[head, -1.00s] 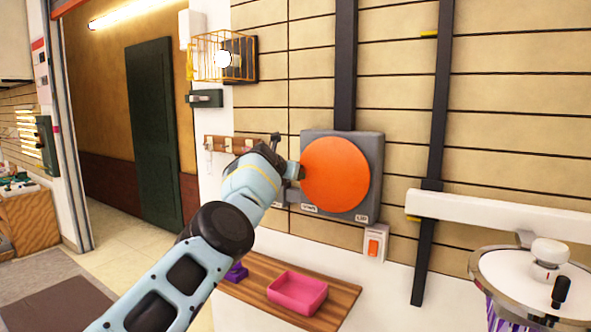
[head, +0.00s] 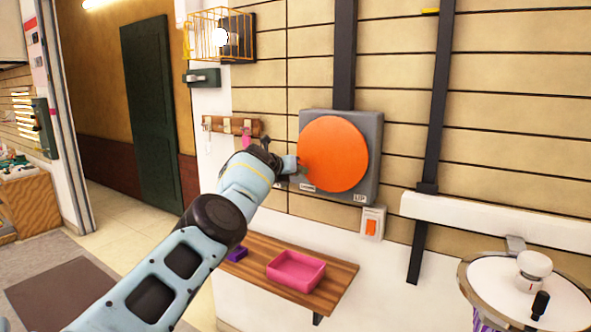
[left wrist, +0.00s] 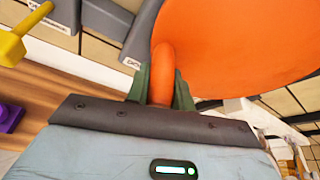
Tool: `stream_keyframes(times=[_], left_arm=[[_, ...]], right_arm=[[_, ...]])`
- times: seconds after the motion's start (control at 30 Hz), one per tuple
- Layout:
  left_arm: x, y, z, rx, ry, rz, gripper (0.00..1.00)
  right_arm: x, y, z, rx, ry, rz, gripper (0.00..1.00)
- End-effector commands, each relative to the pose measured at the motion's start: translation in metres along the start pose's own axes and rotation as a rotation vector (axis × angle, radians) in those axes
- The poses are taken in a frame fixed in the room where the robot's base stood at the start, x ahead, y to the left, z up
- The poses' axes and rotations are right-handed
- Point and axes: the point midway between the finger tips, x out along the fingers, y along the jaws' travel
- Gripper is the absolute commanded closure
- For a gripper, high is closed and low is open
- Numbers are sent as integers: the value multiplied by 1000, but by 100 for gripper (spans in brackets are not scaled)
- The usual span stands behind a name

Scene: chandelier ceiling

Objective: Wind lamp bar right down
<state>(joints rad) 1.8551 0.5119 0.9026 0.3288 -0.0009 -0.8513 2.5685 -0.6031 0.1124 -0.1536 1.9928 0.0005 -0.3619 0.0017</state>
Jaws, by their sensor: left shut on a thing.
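An orange disc (head: 337,150) turns on a grey wall box (head: 372,180) whose lower edge has labels; the right one reads UP. My left gripper (head: 298,168) is at the disc's lower left edge. In the left wrist view my left gripper (left wrist: 161,88) is shut around the disc's orange handle (left wrist: 163,62), a finger on each side. A white bar (head: 495,222) on a dark vertical rail (head: 440,100) stands to the right. A round white-topped fixture (head: 510,275) hangs at the bar. My right gripper is not in view.
Below the disc is a wooden shelf (head: 338,280) with a pink tray (head: 296,270) and a purple object (head: 236,254). An orange switch (head: 371,227) is under the box. A hook rack (head: 232,126) and a wire cage (head: 218,35) are on the left.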

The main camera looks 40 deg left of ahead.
Motion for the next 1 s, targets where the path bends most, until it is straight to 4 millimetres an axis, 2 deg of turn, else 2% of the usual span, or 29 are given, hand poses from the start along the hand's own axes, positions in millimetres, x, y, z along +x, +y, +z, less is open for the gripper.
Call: stream_keyframes(times=[0.47,0.5,0.63,1.0], left_arm=[[0,-1,-1,-16,0,-8,100],[0,-1,-1,-15,0,-8,75],[0,-1,-1,-15,0,-8,57],[-1,-1,0,-14,-1,-7,55]], right_arm=[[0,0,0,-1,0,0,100],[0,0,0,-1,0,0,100],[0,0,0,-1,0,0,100],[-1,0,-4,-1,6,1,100]])
